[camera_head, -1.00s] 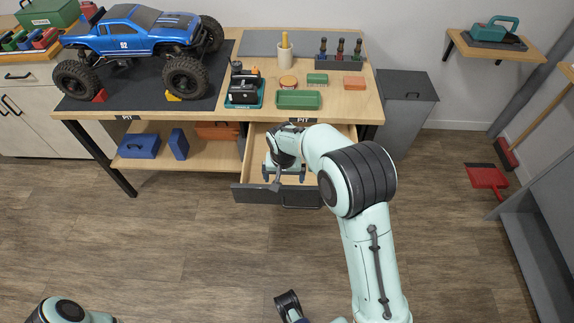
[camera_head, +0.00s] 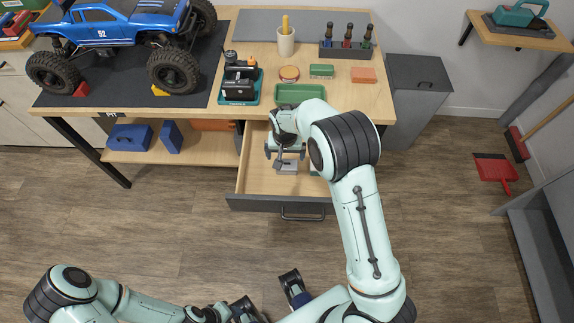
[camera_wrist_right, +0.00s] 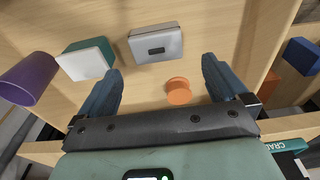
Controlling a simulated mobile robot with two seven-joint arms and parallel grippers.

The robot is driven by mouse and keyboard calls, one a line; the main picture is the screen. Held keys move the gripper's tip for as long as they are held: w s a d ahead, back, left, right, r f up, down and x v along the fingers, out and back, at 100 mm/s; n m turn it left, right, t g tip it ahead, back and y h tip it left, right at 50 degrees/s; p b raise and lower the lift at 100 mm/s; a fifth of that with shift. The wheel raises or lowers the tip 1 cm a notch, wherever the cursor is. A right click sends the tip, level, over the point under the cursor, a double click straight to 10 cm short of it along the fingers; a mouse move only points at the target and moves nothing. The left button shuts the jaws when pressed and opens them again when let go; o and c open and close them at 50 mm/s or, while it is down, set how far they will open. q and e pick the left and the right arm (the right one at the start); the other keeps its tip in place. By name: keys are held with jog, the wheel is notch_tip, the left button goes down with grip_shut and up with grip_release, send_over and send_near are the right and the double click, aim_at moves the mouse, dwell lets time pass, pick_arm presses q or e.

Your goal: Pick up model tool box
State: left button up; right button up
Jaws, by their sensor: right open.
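A small light grey box with a dark handle-like mark on it, which looks like the model tool box (camera_wrist_right: 155,43), lies in the open drawer. In the head view the grey box (camera_head: 287,168) is partly hidden under my right gripper (camera_head: 285,158). In the right wrist view my right gripper (camera_wrist_right: 161,70) is open and empty. The grey box lies just beyond its fingertips, roughly centred between them, with no contact visible.
The drawer (camera_head: 255,180) also holds a purple cylinder (camera_wrist_right: 28,78), a teal-and-white block (camera_wrist_right: 86,59) and an orange disc (camera_wrist_right: 179,91). The workbench (camera_head: 210,112) above carries a blue truck (camera_head: 120,28), a green tray (camera_head: 299,94) and a black-and-teal device (camera_head: 240,80).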

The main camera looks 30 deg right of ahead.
aim_at(287, 164)
notch_tip(287, 164, down, 3)
jog(key=shift+w+d+f, duration=0.1)
jog(key=shift+w, duration=0.05)
jog(key=f, duration=0.4)
jog(key=shift+d+f, duration=0.1)
jog(key=shift+d, duration=0.1)
jog(key=shift+f, duration=0.45)
jog(key=c, duration=0.9)
